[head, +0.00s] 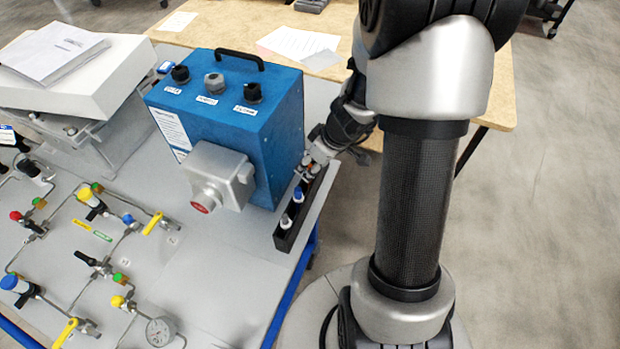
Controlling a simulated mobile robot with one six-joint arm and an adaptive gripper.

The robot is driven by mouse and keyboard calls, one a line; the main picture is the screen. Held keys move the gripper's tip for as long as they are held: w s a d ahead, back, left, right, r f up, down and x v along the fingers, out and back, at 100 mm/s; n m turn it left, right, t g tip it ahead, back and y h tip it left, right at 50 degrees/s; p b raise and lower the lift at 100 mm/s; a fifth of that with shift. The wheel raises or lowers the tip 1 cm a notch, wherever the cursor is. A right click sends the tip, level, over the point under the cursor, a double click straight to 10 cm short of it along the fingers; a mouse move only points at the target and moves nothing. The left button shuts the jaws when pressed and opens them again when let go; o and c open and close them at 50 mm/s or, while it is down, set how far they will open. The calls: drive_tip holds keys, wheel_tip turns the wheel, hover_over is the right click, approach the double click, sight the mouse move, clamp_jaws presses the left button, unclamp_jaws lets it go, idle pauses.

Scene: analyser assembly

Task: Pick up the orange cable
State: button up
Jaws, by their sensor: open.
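A narrow black holder (308,206) stands on the grey bench to the right of the blue analyser box. A small orange-topped piece (306,168), which looks like the orange cable's end, shows at the holder's far end. My gripper (311,160) is right at it, reaching in from the far right. It is open, and its fingers partly hide the orange piece. I cannot tell whether they touch it. Blue-and-white cable ends (297,195) stand in the nearer part of the holder.
The blue analyser box (262,125) with a grey side fitting (216,172) is close left of the holder. A panel of valves and tubing (95,255) fills the left bench. The bench's right edge runs just beyond the holder. A wooden table (485,85) stands behind.

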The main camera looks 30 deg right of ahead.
drive_tip(key=shift+b+x, duration=0.35)
drive_tip(key=shift+x, duration=0.85)
drive_tip(key=shift+r, duration=0.1)
drive_tip(key=c, duration=1)
